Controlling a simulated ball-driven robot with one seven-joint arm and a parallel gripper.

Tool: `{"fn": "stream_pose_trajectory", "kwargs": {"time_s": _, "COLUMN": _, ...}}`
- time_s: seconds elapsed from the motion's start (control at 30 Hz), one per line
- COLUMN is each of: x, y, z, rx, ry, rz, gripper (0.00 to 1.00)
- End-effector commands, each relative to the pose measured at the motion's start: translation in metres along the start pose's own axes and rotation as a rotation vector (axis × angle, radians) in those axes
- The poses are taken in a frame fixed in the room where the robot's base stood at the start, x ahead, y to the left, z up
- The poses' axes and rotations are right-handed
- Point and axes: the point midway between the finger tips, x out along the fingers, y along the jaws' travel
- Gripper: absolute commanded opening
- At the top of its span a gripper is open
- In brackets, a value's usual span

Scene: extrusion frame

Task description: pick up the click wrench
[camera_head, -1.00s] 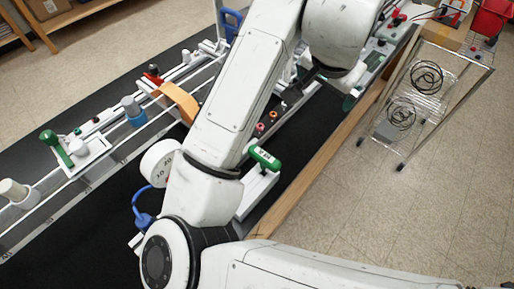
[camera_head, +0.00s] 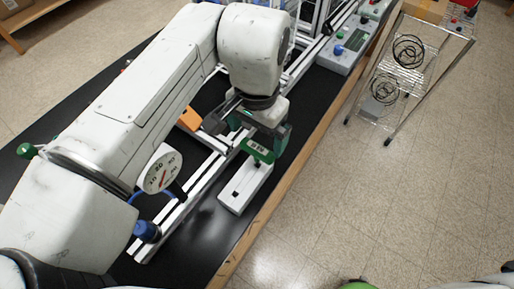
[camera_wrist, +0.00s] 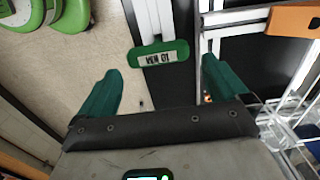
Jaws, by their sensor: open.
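The click wrench, seen as a green T-shaped handle (camera_head: 258,150) with a white label, stands on a long white block (camera_head: 240,190) near the wooden table edge. In the wrist view my gripper (camera_wrist: 160,75) has the handle centred ahead of the gap, with nothing held. The wrench's lower part is hidden.
A white dial gauge (camera_head: 161,169), a blue-capped part (camera_head: 147,231) and an orange part (camera_head: 190,119) are on or by the aluminium rails to the left. A grey control box (camera_head: 346,47) is farther back. A wire cart (camera_head: 412,70) stands right; floor between is clear.

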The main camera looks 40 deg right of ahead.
Motion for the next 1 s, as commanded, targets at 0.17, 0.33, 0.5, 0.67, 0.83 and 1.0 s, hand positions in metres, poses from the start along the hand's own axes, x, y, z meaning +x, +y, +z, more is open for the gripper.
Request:
{"fn": "stream_pose_trajectory", "kwargs": {"time_s": 0.17, "x": 0.015, "y": 0.002, "z": 0.002, "rx": 0.0, "ry": 0.0, "rz": 0.002, "gripper": 1.0}}
{"fn": "stream_pose_trajectory", "kwargs": {"time_s": 0.33, "x": 0.041, "y": 0.002, "z": 0.003, "rx": -0.001, "ry": 0.0, "rz": 0.001, "gripper": 1.0}}
{"fn": "stream_pose_trajectory", "kwargs": {"time_s": 0.5, "x": 0.052, "y": 0.003, "z": 0.003, "rx": 0.0, "ry": 0.001, "rz": 0.0, "gripper": 1.0}}
{"fn": "stream_pose_trajectory", "kwargs": {"time_s": 0.67, "x": 0.053, "y": 0.002, "z": 0.003, "rx": 0.0, "ry": 0.001, "rz": -0.001, "gripper": 1.0}}
{"fn": "stream_pose_trajectory", "kwargs": {"time_s": 0.83, "x": 0.053, "y": 0.002, "z": 0.003, "rx": 0.001, "ry": 0.001, "rz": -0.001, "gripper": 0.88}}
{"fn": "stream_pose_trajectory", "kwargs": {"time_s": 1.0, "x": 0.052, "y": 0.002, "z": 0.003, "rx": 0.001, "ry": 0.001, "rz": -0.001, "gripper": 0.71}}
